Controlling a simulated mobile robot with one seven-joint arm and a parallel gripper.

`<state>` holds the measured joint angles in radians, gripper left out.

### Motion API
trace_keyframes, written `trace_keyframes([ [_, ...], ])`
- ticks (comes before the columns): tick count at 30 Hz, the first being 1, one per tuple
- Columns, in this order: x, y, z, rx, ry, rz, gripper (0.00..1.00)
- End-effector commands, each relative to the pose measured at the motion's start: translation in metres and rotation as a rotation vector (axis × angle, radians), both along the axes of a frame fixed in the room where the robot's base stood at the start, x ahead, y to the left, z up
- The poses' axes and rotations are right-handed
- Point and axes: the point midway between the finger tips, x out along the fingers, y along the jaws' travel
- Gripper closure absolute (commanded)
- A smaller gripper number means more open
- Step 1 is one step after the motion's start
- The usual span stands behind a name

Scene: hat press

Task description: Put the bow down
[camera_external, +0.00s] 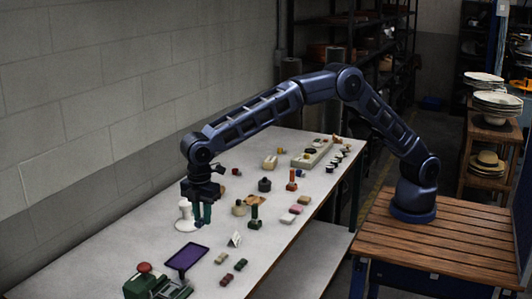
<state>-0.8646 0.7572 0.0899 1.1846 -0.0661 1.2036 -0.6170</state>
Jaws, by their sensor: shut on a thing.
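My gripper (203,218) points down over the left part of the white table (120,232). It is beside a white stand with a round base (186,225), which is partly behind it. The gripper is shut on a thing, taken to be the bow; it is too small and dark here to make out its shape. Blue-green parts show at the fingertips, and I cannot tell finger from held thing. I cannot tell whether the fingertips touch the table.
A purple tray (187,256) and a green device with a red knob (146,277) are at the front. Green (255,218) and orange (292,181) upright stamps and several small blocks stand to the right. Bare table lies left of the gripper, along the wall.

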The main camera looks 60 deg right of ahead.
Motion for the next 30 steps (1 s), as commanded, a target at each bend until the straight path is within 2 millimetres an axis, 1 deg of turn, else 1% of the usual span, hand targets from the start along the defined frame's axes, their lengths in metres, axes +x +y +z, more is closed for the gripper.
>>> trace_keyframes([
  [5,0.003,-0.003,0.005,0.000,-0.001,-0.002,0.98],
  [8,0.016,-0.014,0.006,0.000,-0.001,-0.004,0.98],
  [11,0.038,-0.035,0.006,0.000,0.000,-0.008,0.98],
  [14,0.067,-0.064,0.006,0.001,0.000,-0.008,0.98],
  [15,0.080,-0.077,0.007,0.001,0.000,-0.010,0.98],
  [20,0.124,-0.131,0.007,0.002,0.000,-0.008,0.98],
  [23,0.150,-0.167,0.007,0.001,0.000,-0.009,0.98],
  [24,0.160,-0.181,0.007,0.001,-0.001,-0.008,0.98],
  [26,0.175,-0.204,0.007,0.001,-0.001,-0.008,0.98],
  [27,0.184,-0.219,0.007,0.001,-0.001,-0.009,0.98],
  [29,0.197,-0.242,0.007,0.001,0.000,-0.009,0.98],
  [30,0.205,-0.258,0.007,0.001,0.000,-0.008,0.98],
])
